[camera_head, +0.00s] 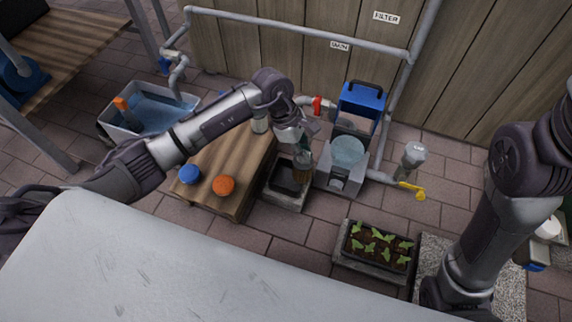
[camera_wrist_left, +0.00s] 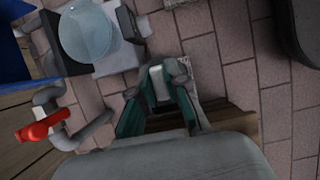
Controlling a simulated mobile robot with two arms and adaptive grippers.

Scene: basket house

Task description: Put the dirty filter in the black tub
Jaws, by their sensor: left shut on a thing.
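My left gripper (camera_head: 303,155) is shut on a brownish cylinder, which looks like the dirty filter (camera_head: 302,174). It holds the filter over or at the right side of the black tub (camera_head: 281,186), a small dark tray on a grey block; I cannot tell whether they touch. In the left wrist view, the teal fingers (camera_wrist_left: 157,98) close around a pale grey piece, seemingly the filter's end (camera_wrist_left: 159,83). The tub is mostly hidden in that view. My right arm comes down at the right of the head view; its gripper is not seen.
A wooden bench (camera_head: 238,165) with blue (camera_head: 189,174) and orange (camera_head: 223,186) caps is at left. A seedling tray (camera_head: 374,250) sits front right.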

